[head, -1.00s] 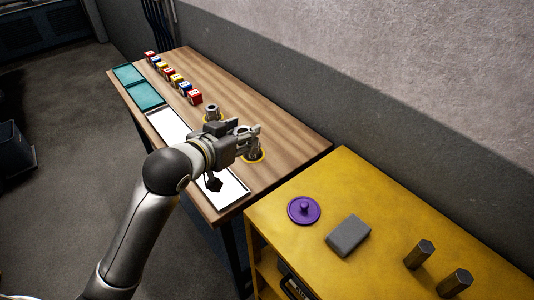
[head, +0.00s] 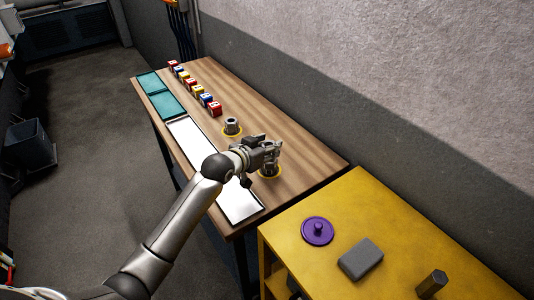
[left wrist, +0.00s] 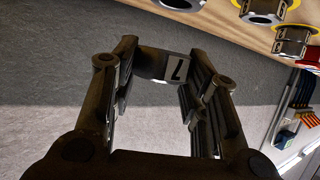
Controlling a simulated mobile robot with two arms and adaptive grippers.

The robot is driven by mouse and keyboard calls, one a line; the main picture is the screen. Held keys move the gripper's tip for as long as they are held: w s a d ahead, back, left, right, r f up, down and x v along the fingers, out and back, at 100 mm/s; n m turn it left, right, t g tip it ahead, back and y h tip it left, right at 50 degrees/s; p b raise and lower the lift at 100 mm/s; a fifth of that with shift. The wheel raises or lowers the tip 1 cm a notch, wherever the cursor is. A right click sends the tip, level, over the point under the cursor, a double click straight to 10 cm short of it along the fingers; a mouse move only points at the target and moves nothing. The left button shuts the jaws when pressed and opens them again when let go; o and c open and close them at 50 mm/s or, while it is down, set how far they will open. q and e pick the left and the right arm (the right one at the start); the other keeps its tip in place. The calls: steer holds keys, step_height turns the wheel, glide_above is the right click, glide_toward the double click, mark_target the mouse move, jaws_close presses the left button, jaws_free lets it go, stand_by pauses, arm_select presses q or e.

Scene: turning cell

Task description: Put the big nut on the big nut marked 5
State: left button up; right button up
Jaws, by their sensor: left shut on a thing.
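My left gripper (head: 272,148) is above the near right part of the wooden table. In the left wrist view it (left wrist: 168,72) is shut on a grey metal piece with a white label marked 7 (left wrist: 175,68), held clear of the table. A grey nut (head: 269,170) on a yellow ring is just below the gripper in the head view, partly hidden by it. Another grey nut (head: 232,124) stands on a yellow ring further back. The wrist view shows several grey nuts at its top edge, one of them stacked-looking (left wrist: 292,40). I cannot read a 5. My right gripper is not in view.
A row of coloured blocks (head: 192,87) runs along the wooden table (head: 300,150). White (head: 240,205) and teal (head: 166,104) trays lie along its left edge. A yellow bench (head: 390,225) at right bears a purple knobbed disc (head: 317,231), a grey block (head: 360,258) and a dark hex post (head: 433,283).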

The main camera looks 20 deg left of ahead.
arm_select(q)
steer(key=shift+w+f, duration=0.15)
steer(key=shift+w, duration=0.05)
step_height(320, 180, down, 3)
steer(key=shift+w+p, duration=0.1)
steer(key=shift+p, duration=0.55)
steer(key=shift+f, duration=0.25)
steer(key=shift+s+f+b, duration=0.25)
steer(key=shift+f+b, duration=0.1)
steer(key=shift+f, duration=0.4)
steer(key=o, duration=0.8)
steer(key=shift+s+f, duration=0.1)
steer(key=shift+f, duration=0.05)
steer(key=o, duration=0.5)
steer(key=shift+w, duration=0.35)
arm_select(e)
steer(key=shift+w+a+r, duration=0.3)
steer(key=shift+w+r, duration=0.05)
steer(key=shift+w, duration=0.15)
arm_select(q)
steer(key=shift+r, duration=0.2)
